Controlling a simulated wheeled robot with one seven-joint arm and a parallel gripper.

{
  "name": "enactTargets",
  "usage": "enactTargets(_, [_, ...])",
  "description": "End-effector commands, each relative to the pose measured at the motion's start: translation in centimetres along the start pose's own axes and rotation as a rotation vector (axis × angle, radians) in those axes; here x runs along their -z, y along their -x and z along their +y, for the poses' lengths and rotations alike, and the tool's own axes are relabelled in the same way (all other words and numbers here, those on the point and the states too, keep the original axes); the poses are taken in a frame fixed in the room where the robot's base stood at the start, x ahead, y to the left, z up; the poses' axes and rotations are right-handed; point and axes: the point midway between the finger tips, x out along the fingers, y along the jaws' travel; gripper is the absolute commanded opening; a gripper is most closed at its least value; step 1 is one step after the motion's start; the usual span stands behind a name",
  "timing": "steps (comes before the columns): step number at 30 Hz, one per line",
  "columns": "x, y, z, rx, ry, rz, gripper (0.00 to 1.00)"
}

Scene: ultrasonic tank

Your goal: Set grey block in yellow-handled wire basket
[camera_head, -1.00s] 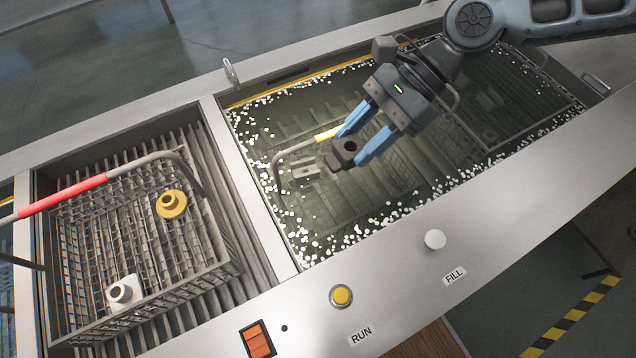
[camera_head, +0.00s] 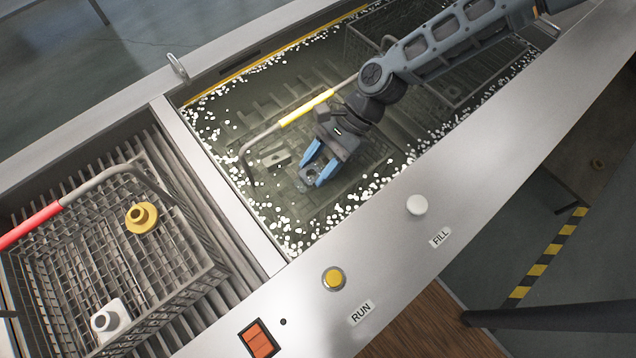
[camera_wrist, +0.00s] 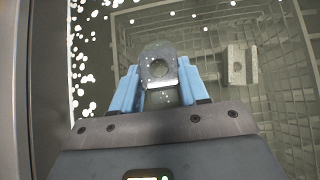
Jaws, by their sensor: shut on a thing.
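My gripper (camera_head: 312,176) has blue fingers shut on a grey block (camera_wrist: 160,64) with a round hole. The block sits between the fingertips, low in the tank at or below the liquid surface. The yellow-handled wire basket (camera_head: 307,108) stands in the liquid; its handle arches behind my gripper, and its mesh wall shows in the wrist view (camera_wrist: 292,62). The held block is over or inside this basket; whether it touches the bottom I cannot tell. A paler notched grey piece (camera_head: 275,158) lies in the basket, and it also shows in the wrist view (camera_wrist: 238,66).
White floats ring the tank's liquid. Another wire basket (camera_head: 362,50) is at the tank's far right. At left, a red-handled basket (camera_head: 200,283) holds a yellow flanged part (camera_head: 141,217) and a white block (camera_head: 110,319). The steel front rim carries a yellow button (camera_head: 333,278) and a white knob (camera_head: 417,204).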

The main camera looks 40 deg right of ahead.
Motion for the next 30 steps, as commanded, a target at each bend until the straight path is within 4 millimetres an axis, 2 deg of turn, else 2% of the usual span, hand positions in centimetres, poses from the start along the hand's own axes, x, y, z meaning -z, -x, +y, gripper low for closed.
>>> enactTargets(1, [0.9, -1.0, 0.1, -0.001, -0.004, -0.001, 0.04])
enactTargets(6, [3.1, -3.2, 0.0, 0.000, -0.002, 0.000, 0.04])
enactTargets(13, [4.5, -4.5, 0.1, -0.001, -0.002, -0.001, 0.04])
enactTargets(18, [6.1, -6.1, 0.0, -0.001, -0.001, 0.000, 0.04])
enactTargets(30, [6.7, -6.7, 0.0, 0.000, -0.001, -0.001, 0.04])
